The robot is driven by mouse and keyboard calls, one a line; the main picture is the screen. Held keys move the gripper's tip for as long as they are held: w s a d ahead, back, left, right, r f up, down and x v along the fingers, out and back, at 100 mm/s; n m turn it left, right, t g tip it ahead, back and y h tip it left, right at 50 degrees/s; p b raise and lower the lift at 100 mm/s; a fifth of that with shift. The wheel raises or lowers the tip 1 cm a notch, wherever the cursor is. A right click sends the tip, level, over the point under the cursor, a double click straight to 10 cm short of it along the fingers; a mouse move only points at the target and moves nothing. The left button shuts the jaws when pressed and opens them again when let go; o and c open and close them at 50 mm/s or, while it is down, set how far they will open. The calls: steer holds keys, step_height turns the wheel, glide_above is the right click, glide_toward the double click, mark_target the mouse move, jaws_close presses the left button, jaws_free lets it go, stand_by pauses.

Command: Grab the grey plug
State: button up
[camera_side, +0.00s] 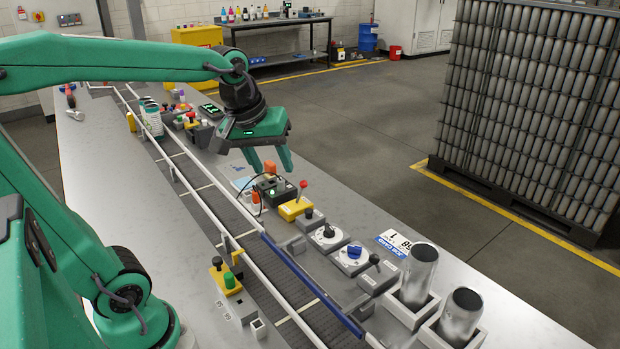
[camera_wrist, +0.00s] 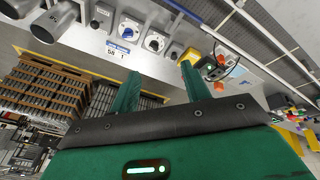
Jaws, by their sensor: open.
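No plug that is clearly grey can be made out; it may be too small or hidden. A dark box (camera_side: 271,189) with a green light, a thin black cable and orange connectors (camera_side: 270,168) stands beside the conveyor. The box also shows in the wrist view (camera_wrist: 212,72), right of the fingers. My gripper (camera_side: 273,172) is open and points down, above and behind the dark box in the side view. In the wrist view my gripper (camera_wrist: 160,70) has nothing between its fingers.
A yellow box with a red-knobbed lever (camera_side: 296,209) and rotary switches (camera_side: 353,257) line the bench. Metal cans (camera_side: 419,272) stand in holders near the front. The conveyor (camera_side: 235,213) has raised rails. A stack of cans (camera_side: 535,110) stands beyond the floor.

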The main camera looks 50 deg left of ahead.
steer(key=w+a+f+n+g, duration=0.1)
steer(key=w+a+n, duration=0.5)
steer(key=w+n, duration=0.15)
steer(key=n+g, duration=0.3)
steer(key=n, duration=1.2)
glide_above(281, 180)
steer(key=shift+m+h, duration=0.25)
steer(key=shift+h, duration=0.05)
steer(key=f, duration=1.4)
steer(key=shift+d+f, duration=0.1)
steer(key=shift+d, duration=0.3)
steer(key=shift+a+f, duration=0.35)
steer(key=shift+f, duration=1.25)
steer(key=shift+f, duration=0.1)
steer(key=shift+a+f, duration=0.1)
steer(key=shift+f, duration=2.45)
